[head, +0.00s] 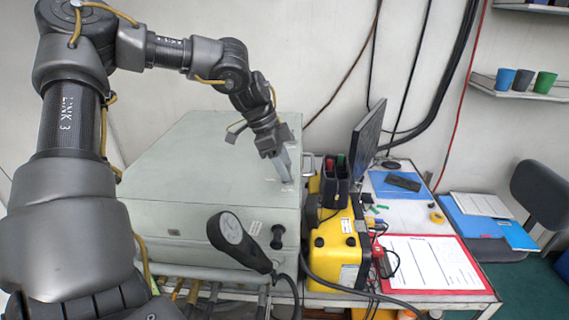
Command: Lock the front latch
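A large pale grey-green case (185,195) stands on the cart, its lid down. I cannot clearly make out the front latch. A black knob-like fitting (278,237) sticks out of the near face of the case at its right end, under a small white label. My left gripper (285,172) reaches over the case from behind and points down at the right edge of its top. Its fingertips are at or just above a small light label there; contact cannot be told. The fingers look close together, but any gap or held thing is hidden. My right gripper is not in view.
A black round-headed device (232,231) on a cable stands before the case's near face. A yellow unit (338,240) with black sockets stands close on the right. Further right are a monitor (369,132), a red clipboard (430,264) and a blue folder (395,184).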

